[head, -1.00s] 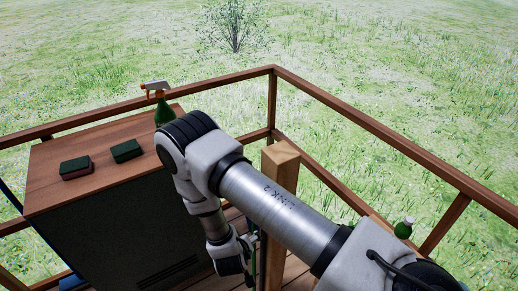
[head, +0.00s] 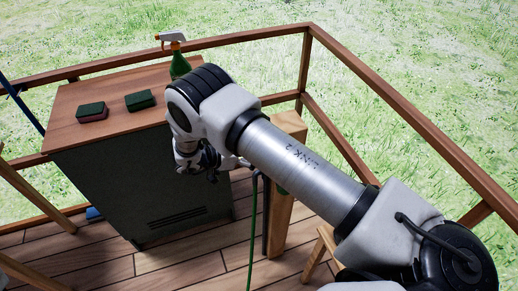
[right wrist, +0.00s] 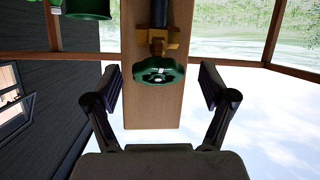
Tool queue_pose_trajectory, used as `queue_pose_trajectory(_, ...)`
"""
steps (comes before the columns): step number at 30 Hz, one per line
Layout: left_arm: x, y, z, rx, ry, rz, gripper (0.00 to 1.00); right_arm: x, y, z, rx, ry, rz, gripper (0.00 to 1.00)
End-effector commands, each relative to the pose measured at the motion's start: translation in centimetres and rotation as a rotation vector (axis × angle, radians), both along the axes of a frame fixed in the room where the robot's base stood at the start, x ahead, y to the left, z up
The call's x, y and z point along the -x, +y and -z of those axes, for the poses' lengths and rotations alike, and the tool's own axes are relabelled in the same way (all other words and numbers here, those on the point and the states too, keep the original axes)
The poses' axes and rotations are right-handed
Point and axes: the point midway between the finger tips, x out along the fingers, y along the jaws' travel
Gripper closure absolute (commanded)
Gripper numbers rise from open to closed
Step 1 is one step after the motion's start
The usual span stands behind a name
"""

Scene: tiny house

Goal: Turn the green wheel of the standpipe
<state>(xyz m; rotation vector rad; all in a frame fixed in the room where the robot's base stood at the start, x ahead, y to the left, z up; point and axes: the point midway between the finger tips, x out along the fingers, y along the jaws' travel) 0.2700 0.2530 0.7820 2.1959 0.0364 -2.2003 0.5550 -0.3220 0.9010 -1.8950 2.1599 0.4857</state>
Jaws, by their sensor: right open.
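The green wheel (right wrist: 159,71) shows in the right wrist view, fixed to a brass-coloured valve (right wrist: 158,40) on a dark pipe (right wrist: 159,12) in front of a wooden post (right wrist: 133,100). My right gripper (right wrist: 159,76) is open, its fingers apart to the left and right of the wheel, with visible gaps on both sides. In the head view my right gripper (head: 212,167) is small and partly hidden beneath my arm, left of the post (head: 278,215). The wheel cannot be made out there. My left gripper is not in view.
A cabinet (head: 145,190) carries two sponges (head: 92,112) (head: 140,100) and a green spray bottle (head: 180,66). A wooden railing (head: 400,105) encloses the deck. A green hose (head: 252,235) hangs by the post. A green object (right wrist: 88,8) shows at the wrist view's top left.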

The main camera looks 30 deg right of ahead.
Motion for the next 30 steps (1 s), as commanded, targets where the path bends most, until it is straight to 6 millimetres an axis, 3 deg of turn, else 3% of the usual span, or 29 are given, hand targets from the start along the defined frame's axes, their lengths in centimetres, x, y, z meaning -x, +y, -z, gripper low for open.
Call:
queue_pose_trajectory(4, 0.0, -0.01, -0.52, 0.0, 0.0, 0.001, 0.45, 0.2, -1.27, 0.43, 0.0, 0.0, 0.0, 0.17)
queue_pose_trajectory(10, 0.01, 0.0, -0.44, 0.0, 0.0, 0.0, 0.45, 0.21, -1.36, 0.6, 0.001, -0.001, -0.002, 0.17)
queue_pose_trajectory(11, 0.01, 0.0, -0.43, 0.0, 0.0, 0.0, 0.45, 0.21, -1.35, 0.6, 0.0, 0.0, -0.001, 0.21)
queue_pose_trajectory(15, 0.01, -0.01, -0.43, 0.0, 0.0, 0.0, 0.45, 0.2, -1.35, 0.58, 0.0, -0.001, -0.002, 0.7)
queue_pose_trajectory(16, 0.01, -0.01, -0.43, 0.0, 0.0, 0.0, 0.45, 0.2, -1.35, 0.58, 0.0, -0.001, -0.002, 0.78)
queue_pose_trajectory(30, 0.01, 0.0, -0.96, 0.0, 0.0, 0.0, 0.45, 0.23, -1.36, 0.41, -0.009, 0.041, -0.058, 0.78)
